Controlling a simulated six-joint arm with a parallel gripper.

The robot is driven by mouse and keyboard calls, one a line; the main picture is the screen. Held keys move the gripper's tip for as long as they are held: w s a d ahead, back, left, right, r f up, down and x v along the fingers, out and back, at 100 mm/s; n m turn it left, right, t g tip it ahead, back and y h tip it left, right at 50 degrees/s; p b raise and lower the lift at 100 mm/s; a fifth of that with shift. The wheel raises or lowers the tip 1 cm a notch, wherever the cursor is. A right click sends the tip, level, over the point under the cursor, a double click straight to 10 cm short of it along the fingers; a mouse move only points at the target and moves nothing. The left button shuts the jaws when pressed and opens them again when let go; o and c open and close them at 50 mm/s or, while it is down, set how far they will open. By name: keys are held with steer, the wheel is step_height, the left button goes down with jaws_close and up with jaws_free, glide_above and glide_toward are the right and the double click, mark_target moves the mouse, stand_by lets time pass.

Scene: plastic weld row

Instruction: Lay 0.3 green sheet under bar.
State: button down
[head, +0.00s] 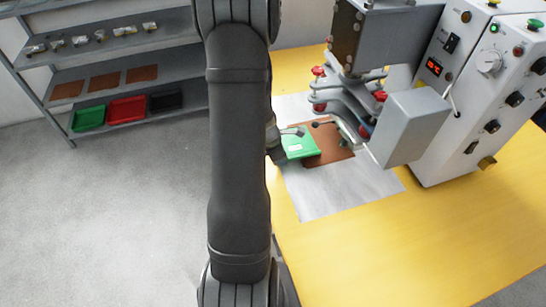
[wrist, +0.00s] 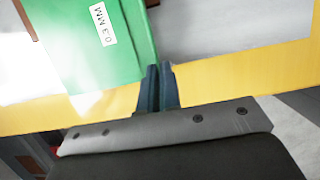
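The green sheet (head: 300,146) is at the left edge of the machine's work area, partly over a brown sheet (head: 333,143). In the wrist view the green sheet (wrist: 85,45) fills the upper left, and its white label reads 0.3 MM. My gripper (wrist: 158,72) has its two dark blue fingers close together at the sheet's near edge, shut on it. In the head view my arm hides most of the gripper. The machine's pressing bar (head: 348,128) is just right of the green sheet; its underside is mostly hidden.
A silver mat (head: 325,203) lies under the sheets on the yellow table (head: 450,240). The grey press head (head: 405,125) and the white control cabinet (head: 480,90) stand to the right. A shelf at left holds brown sheets and green, red and black trays (head: 127,109).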

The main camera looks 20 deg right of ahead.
mark_target(313, 153)
steer(key=d, duration=1.1)
steer(key=shift+f, duration=0.15)
steer(key=shift+a+x, duration=0.2)
steer(key=shift+x, duration=0.9)
steer(key=shift+f, duration=0.2)
steer(key=c, duration=1.6)
jaws_free()
steer(key=shift+o, duration=0.2)
steer(key=shift+r, duration=0.1)
steer(key=shift+d+v, duration=0.15)
steer(key=shift+v, duration=0.6)
steer(key=shift+d+v, duration=0.15)
steer(key=shift+v, duration=0.6)
steer(key=shift+a+r, duration=0.2)
steer(key=shift+a, duration=1.1)
steer(key=shift+a+r, duration=0.25)
steer(key=shift+a, duration=1.05)
steer(key=shift+a+r, duration=0.2)
steer(key=shift+a, duration=1.1)
steer(key=shift+d, duration=0.1)
